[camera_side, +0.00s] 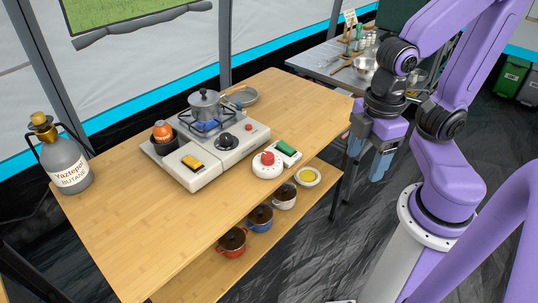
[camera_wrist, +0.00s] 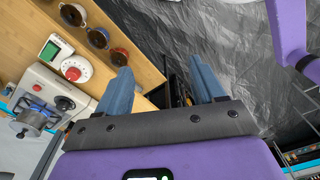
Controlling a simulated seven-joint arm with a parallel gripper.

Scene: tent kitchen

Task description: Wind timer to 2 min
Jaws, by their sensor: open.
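The timer (camera_side: 267,166) is a white round dial with a red knob. It sits on the wooden table to the right of the camping stove. It also shows in the wrist view (camera_wrist: 76,69), left of my fingers, but its marks are too small to read. My gripper (camera_side: 367,165) is off the table's right edge, apart from the timer. In the wrist view my gripper (camera_wrist: 163,82) has its two blue-grey fingers spread, with nothing between them.
A green-and-white device (camera_side: 286,152) lies just beside the timer. The stove (camera_side: 212,153) bears a pot (camera_side: 205,104). A butane bottle (camera_side: 67,160) stands at the left. Small pots (camera_side: 260,217) sit on the lower shelf. The table's front left (camera_side: 125,235) is bare.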

